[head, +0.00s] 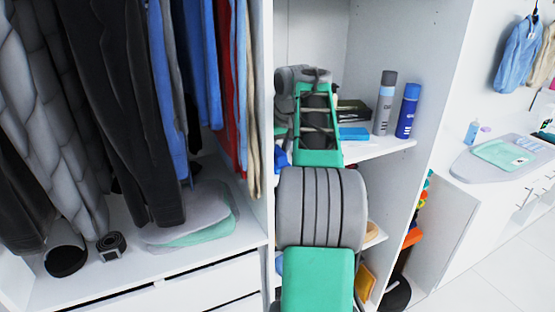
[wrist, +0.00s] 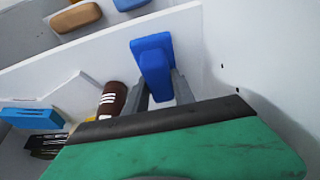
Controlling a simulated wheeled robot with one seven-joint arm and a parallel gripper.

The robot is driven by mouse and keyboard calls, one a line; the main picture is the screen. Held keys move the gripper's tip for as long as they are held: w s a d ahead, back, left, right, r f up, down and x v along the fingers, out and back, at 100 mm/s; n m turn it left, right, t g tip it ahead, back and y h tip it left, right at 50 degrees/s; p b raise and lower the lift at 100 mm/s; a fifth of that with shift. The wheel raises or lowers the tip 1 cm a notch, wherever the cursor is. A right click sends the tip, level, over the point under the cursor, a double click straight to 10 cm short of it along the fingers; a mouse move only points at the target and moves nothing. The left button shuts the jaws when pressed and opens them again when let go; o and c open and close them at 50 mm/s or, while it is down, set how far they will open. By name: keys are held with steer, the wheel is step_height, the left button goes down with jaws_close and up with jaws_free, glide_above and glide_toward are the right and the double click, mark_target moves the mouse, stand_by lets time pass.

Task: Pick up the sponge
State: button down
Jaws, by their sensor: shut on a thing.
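The block sticks out beyond the fingertips, close to a white board edge and a white wall. In the head view my green and grey arm reaches into the shelf compartment and hides the gripper. A small blue patch (head: 282,157) shows just left of the arm; I cannot tell whether it is the held block.
A light blue box (head: 354,133), a grey spray can (head: 385,103) and a blue spray can (head: 407,112) stand on the shelf right of my arm. A brown bottle (wrist: 112,100) and an orange-brown block (wrist: 77,17) show in the wrist view. Clothes (head: 120,100) hang at left.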

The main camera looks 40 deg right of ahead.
mark_target(279, 150)
steer(key=shift+r, duration=0.1)
step_height(279, 150, up, 4)
steer(key=shift+p, duration=1.05)
steer(key=shift+s+a+f+b, duration=0.2)
steer(key=shift+s+f+b, duration=0.3)
steer(key=shift+s+b, duration=0.35)
steer(key=s+a+b, duration=0.1)
steer(key=s+a, duration=0.1)
steer(key=s, duration=0.5)
steer(key=s+a+b, duration=0.1)
steer(key=s+a, duration=0.2)
steer(key=s, duration=0.5)
steer(key=shift+s+a+r, duration=0.15)
steer(key=shift+s+a, duration=0.05)
steer(key=c, duration=1.6)
jaws_free()
jaws_close()
